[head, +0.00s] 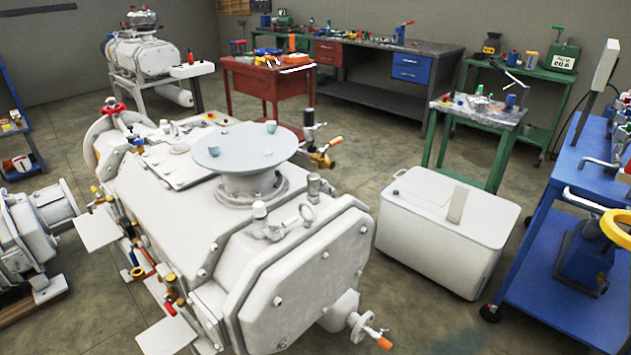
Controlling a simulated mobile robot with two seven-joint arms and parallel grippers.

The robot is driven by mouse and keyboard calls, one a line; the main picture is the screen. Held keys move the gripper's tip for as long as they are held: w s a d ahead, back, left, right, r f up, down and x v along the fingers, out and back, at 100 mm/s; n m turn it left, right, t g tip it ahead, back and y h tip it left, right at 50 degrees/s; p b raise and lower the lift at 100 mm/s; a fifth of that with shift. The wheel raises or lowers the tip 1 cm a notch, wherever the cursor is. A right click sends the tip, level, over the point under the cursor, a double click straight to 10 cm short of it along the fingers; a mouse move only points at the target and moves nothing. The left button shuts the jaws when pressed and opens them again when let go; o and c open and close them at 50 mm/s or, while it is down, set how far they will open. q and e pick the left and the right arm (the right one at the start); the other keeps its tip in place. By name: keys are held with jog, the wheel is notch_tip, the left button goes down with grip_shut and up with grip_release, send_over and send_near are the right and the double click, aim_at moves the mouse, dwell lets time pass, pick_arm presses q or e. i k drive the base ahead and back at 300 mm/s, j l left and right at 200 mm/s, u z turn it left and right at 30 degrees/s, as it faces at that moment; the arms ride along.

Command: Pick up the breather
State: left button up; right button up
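A large white vacuum pump (240,225) fills the middle of the head view. A pale blue round plate (235,150) sits on the flange on its top, with small blue-grey pieces (271,127) on it. Several small fittings stand on the pump: a black and brass one (309,125) behind the plate, a grey one (314,186) in front, and a white-capped one (260,212) near the front end. I cannot tell which of these is the breather. Neither of my grippers is in view.
A white lidded box (440,230) stands on the floor right of the pump. A blue workbench (560,250) is at the right edge, a red table (268,85) and other benches behind. Another machine (30,240) is at left. Floor (395,140) between pump and back benches is open.

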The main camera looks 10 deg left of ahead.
aim_at(313, 179)
jog(key=i+l+u, duration=0.15)
jog(key=l, duration=0.2)
jog(key=i+l+u, duration=0.1)
jog(key=l, duration=0.25)
jog(key=i+l+u, duration=0.3)
jog(key=l, duration=0.45)
jog(key=i+l+u, duration=0.15)
jog(key=l, duration=0.25)
jog(key=i+l+u, duration=0.1)
jog(key=l, duration=0.35)
